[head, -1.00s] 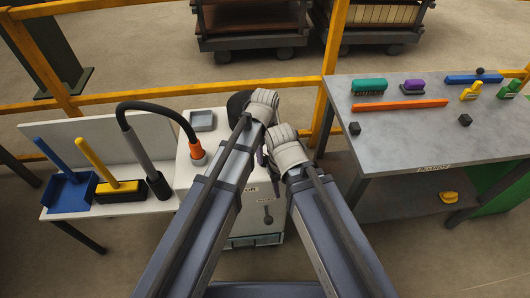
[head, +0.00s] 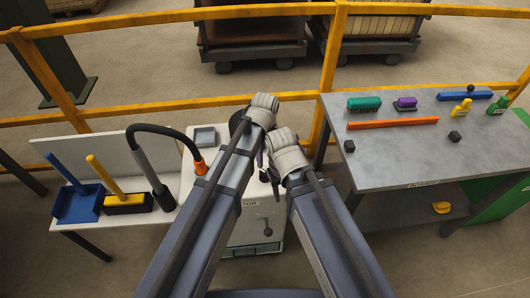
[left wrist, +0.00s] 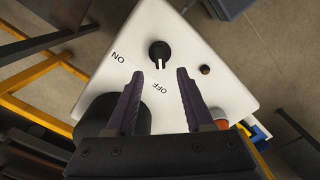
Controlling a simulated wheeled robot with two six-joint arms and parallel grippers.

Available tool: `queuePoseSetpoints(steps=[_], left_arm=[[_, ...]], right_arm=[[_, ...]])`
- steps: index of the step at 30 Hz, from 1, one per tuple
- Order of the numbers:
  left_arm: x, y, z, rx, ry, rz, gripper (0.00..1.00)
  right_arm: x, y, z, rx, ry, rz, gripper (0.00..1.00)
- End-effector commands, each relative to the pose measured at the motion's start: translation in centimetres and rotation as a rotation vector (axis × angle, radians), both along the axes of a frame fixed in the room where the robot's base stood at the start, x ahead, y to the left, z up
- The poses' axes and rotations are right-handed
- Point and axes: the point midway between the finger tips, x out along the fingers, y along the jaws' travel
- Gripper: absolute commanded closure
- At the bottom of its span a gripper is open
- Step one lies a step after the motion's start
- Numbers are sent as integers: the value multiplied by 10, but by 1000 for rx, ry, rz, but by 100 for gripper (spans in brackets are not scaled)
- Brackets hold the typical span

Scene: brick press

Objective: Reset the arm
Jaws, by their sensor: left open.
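My left gripper (left wrist: 160,74) is open and empty in the left wrist view, its two dark purple fingers apart over the white top of a cabinet. A black knob (left wrist: 159,54) stands on that top just beyond the fingertips, with the words ON and OFF printed beside it. The fingers look apart from the knob. In the head view the white cabinet (head: 190,165) is partly hidden behind my arms. My right gripper (head: 273,180) is mostly hidden below its wrist there, close to the left one, and its jaws are unclear.
A bench on the left holds a blue dustpan (head: 78,206), a yellow brush (head: 124,201) and a hose with an orange end (head: 200,167). A grey table (head: 400,160) on the right holds brushes, an orange bar and small blocks. A yellow railing (head: 180,105) runs behind.

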Motion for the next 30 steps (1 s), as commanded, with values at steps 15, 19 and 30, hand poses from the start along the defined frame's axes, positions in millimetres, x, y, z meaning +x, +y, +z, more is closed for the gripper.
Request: queuePoseSetpoints(steps=[15,19,30], left_arm=[[-25,67,0,-2,-24,-286,48],[-39,101,0,3,-38,-472,48],[-67,153,0,22,-60,-790,48]], right_arm=[[0,0,0,0,0,0,50],[0,0,0,0,0,0,50],[0,0,0,0,0,0,50]])
